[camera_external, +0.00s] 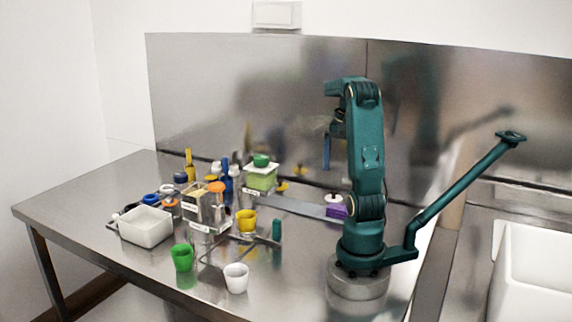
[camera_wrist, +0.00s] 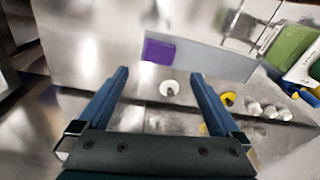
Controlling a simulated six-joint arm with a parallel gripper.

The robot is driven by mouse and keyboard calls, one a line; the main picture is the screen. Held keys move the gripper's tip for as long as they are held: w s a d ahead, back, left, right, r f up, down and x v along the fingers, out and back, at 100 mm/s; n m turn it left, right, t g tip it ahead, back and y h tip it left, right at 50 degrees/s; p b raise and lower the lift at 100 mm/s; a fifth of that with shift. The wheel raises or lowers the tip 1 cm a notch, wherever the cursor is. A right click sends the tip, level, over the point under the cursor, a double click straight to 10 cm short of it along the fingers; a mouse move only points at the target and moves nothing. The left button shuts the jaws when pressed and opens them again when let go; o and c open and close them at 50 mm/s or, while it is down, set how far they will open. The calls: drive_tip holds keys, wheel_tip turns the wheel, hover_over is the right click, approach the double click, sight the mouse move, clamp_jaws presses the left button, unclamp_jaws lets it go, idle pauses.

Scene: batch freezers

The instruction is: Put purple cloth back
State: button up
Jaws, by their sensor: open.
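The purple cloth (camera_external: 338,212) is a small folded block at the right end of a long grey strip (camera_external: 299,207), just left of my arm's base. In the wrist view the cloth (camera_wrist: 159,51) lies flat on the end of the strip (camera_wrist: 204,59), ahead of my fingers. My gripper (camera_external: 327,150) is raised high above the table and points down. In the wrist view my gripper (camera_wrist: 161,84) is open, with its two blue fingers wide apart and nothing between them.
A white bin (camera_external: 146,227), a green cup (camera_external: 182,258), a white cup (camera_external: 236,278) and a yellow cup (camera_external: 246,220) stand left of my base. A green-lidded container (camera_external: 261,178) stands near the strip's left end. A metal wall runs behind the table.

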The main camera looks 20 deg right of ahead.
drive_tip(key=s+a+n+t, duration=0.2)
drive_tip(key=s+n+t, duration=0.2)
drive_tip(key=s+n, duration=0.3)
drive_tip(key=shift+s+a, duration=0.4)
drive_tip(key=shift+s, duration=1.5)
